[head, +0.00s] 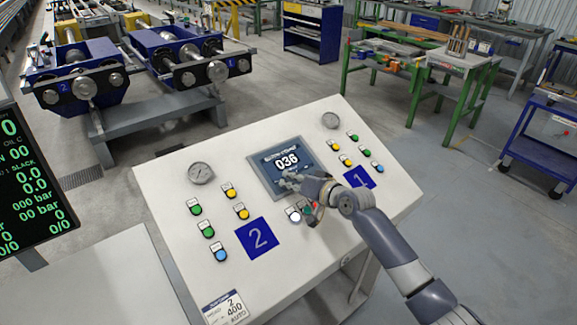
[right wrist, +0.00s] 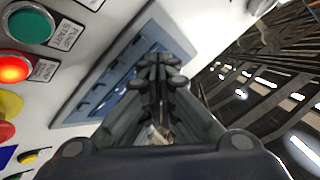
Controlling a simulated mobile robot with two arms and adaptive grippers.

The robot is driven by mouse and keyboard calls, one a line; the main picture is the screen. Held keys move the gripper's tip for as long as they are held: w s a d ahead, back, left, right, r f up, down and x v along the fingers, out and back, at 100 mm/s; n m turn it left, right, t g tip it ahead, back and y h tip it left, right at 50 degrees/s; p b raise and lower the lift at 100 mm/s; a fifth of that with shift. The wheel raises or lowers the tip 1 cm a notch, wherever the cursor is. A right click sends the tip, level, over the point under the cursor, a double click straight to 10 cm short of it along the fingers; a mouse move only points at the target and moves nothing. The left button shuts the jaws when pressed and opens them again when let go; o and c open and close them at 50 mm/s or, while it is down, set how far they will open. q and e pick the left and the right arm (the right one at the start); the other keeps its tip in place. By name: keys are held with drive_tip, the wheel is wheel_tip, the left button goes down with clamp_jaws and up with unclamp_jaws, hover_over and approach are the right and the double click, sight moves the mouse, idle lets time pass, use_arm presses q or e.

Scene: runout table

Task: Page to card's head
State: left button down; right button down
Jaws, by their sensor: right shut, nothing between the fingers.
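The console's display (head: 282,165) reads 036 under a small heading that I cannot read. A card (head: 226,308) at the console's lower front edge shows a 2, 400 and AUTO; its smaller print is too fine to read. My right gripper (head: 288,181) is shut and empty over the lower part of the display. In the right wrist view its closed fingertips (right wrist: 158,70) point at the blue-framed display (right wrist: 105,88). I cannot tell whether they touch it. The gripper hides part of the display's lower edge. My left gripper is out of view.
On the sloping panel (head: 175,190) are green, yellow and blue buttons, two gauges and blue plates 2 and 1. A green PUMP START button (right wrist: 30,25) and a lit red button (right wrist: 14,68) lie close beside my right gripper. A dark readout screen (head: 25,185) stands left.

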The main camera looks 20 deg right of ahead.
drive_tip(key=shift+f, duration=0.15)
idle(0.4)
drive_tip(key=shift+w+f+b, duration=0.2)
drive_tip(key=shift+f+b, duration=0.05)
drive_tip(key=shift+b, duration=0.1)
drive_tip(key=shift+w+a+f+b, duration=0.1)
drive_tip(key=shift+w+f+b, duration=0.05)
drive_tip(key=shift+f+b, duration=0.25)
idle(0.6)
drive_tip(key=shift+s+r+p, duration=0.35)
drive_tip(key=shift+r+p, duration=0.45)
drive_tip(key=shift+p, duration=0.2)
wheel_tip(320, 180, up, 6)
drive_tip(key=s+d+p, duration=0.1)
drive_tip(key=s+p, duration=0.1)
drive_tip(key=p, duration=0.4)
drive_tip(key=shift+s+f, duration=0.25)
drive_tip(key=shift+w, duration=0.1)
